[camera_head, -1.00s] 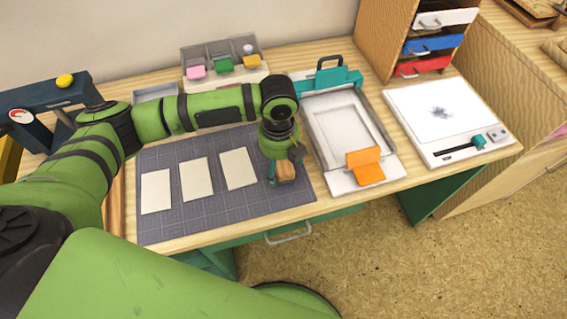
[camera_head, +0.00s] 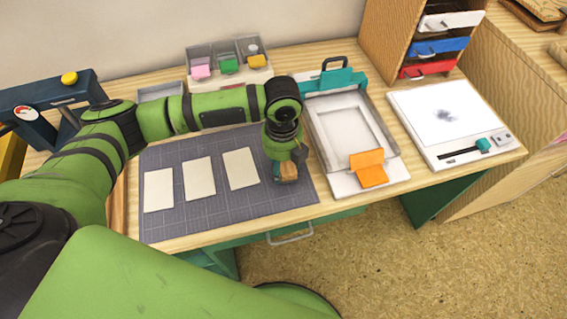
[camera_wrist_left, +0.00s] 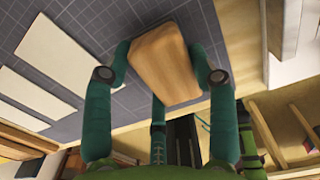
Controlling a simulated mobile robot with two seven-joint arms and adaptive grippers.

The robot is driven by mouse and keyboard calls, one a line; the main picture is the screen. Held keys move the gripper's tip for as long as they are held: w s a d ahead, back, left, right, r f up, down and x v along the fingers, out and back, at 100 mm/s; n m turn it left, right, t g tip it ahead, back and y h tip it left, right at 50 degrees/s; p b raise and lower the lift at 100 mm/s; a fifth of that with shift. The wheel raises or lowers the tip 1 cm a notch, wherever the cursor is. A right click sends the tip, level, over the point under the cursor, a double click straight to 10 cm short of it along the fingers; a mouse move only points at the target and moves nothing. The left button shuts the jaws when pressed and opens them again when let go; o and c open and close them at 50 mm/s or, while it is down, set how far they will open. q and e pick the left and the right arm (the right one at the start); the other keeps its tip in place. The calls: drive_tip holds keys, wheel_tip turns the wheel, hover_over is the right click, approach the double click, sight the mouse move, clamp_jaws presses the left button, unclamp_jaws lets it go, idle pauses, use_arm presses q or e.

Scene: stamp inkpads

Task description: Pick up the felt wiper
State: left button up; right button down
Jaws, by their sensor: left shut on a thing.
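The felt wiper (camera_head: 288,172) shows as a small tan wooden block at the right front part of the grey mat. In the left wrist view the wooden block (camera_wrist_left: 165,65) sits between teal fingers. My left gripper (camera_head: 287,168) points down over the mat and is shut on the block, with a finger on each side. The block's underside is hidden, so I cannot tell whether it touches the mat. My right gripper is not in view.
Three cream cards (camera_head: 200,178) lie on the gridded mat (camera_head: 215,212) left of the gripper. A white board with a slider (camera_head: 445,115) lies farther right. An inkpad box (camera_head: 228,70) stands behind.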

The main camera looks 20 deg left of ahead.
use_arm(q)
drive_tip(key=r, duration=0.4)
drive_tip(key=shift+w+d, duration=0.3)
drive_tip(key=shift+w, duration=0.05)
drive_tip(key=w+d+r, duration=0.2)
drive_tip(key=w+d+r+b, duration=0.1)
drive_tip(key=w+d+r, duration=0.1)
drive_tip(key=w, duration=0.1)
drive_tip(key=w+d+r+b, duration=0.1)
drive_tip(key=w+d+r, duration=0.1)
drive_tip(key=w+d, duration=0.1)
drive_tip(key=shift+w+d+r, duration=0.1)
drive_tip(key=shift+r, duration=0.15)
drive_tip(key=o, duration=0.5)
drive_tip(key=shift+c, duration=0.2)
drive_tip(key=c, duration=0.4)
drive_tip(key=shift+o, duration=0.2)
